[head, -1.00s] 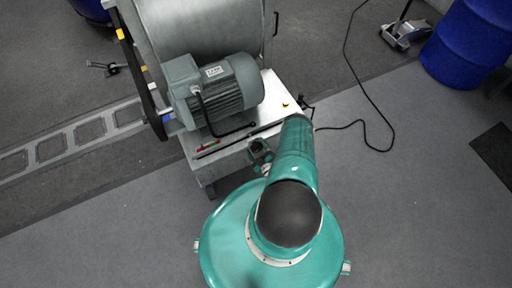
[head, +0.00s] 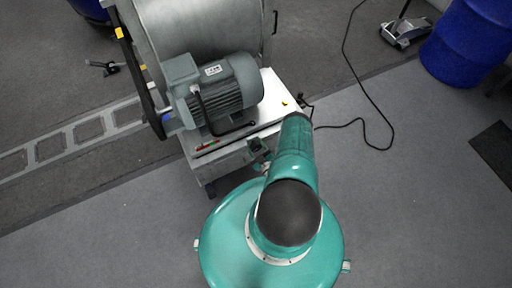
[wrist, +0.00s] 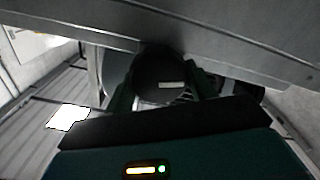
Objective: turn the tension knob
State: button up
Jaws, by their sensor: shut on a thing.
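The tension knob (wrist: 160,78) is a round black knob with a small pale mark on its face, in the middle of the wrist view. It sits just under the edge of a grey metal panel. My gripper (wrist: 158,98) is shut on it, with dark fingers at its left and right sides. In the head view my gripper (head: 260,160) is small and dark at the front side of the machine's white base. The knob itself cannot be made out there.
A grey motor (head: 226,92) sits on the machine's base (head: 272,103), beside a large metal drum (head: 200,25). A black cable (head: 378,112) lies on the floor at right. A blue barrel (head: 468,45) stands far right. The floor at lower left is clear.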

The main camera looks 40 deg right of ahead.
jog(key=m, duration=0.5)
jog(key=shift+d, duration=0.2)
jog(key=m, duration=0.4)
jog(key=shift+d+m, duration=0.1)
jog(key=shift+m, duration=0.3)
jog(key=m, duration=0.4)
jog(key=shift+d+m, duration=0.1)
jog(key=shift+m, duration=2.5)
jog(key=shift+d, duration=0.1)
jog(key=o, duration=1)
jog(key=shift+f, duration=0.1)
jog(key=shift+s, duration=0.2)
